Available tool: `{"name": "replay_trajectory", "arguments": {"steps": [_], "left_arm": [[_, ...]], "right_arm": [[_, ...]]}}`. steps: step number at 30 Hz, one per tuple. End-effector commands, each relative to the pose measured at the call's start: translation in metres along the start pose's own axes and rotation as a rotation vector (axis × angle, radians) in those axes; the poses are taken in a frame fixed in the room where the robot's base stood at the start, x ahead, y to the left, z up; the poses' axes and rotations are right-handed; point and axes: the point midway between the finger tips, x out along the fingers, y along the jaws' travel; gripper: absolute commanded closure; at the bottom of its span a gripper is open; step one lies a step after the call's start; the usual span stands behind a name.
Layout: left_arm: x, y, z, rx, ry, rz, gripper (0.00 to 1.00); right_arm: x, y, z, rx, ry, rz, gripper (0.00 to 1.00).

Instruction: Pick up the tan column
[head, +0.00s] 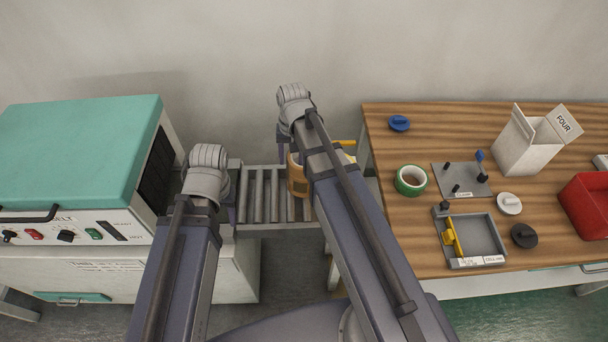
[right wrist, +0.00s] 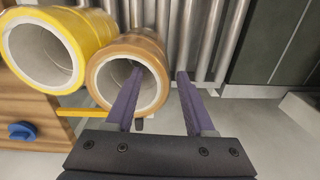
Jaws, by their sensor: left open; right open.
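The tan column (head: 299,182) stands on the roller conveyor, partly hidden behind my right arm. In the right wrist view it is a tan roll (right wrist: 104,72) with a pale inner ring. My right gripper (right wrist: 160,72) is open and empty. In that view one finger overlaps the tan column's hollow and the other lies outside its right side; I cannot tell whether they touch it. My left arm ends at the conveyor's left end, and my left gripper (head: 228,212) is mostly hidden below its wrist.
A yellow roll (right wrist: 75,45) sits against the tan column. The conveyor (head: 262,195) lies between a green-topped machine (head: 80,150) and a wooden table (head: 440,120). The table holds a green roll (head: 411,180), a grey tray (head: 480,235), a white box (head: 525,150) and a red bin (head: 585,205).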

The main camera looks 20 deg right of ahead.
Motion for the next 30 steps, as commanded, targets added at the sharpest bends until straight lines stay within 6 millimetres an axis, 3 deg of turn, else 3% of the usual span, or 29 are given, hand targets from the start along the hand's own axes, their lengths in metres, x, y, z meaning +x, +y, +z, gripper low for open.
{"name": "replay_trajectory", "arguments": {"steps": [9, 19, 30], "left_arm": [[0.025, 0.002, -0.002, 0.000, 0.000, 0.000, 0.50], [0.033, 0.003, -0.002, 0.000, 0.000, 0.000, 0.50], [0.075, 0.007, -0.004, 0.000, 0.000, 0.000, 0.50]], "right_arm": [[0.026, -0.001, -0.001, 0.000, 0.000, 0.000, 0.46], [0.033, -0.002, -0.004, -0.001, 0.000, 0.000, 0.46], [0.076, -0.006, -0.013, -0.001, 0.000, 0.000, 0.46]]}}
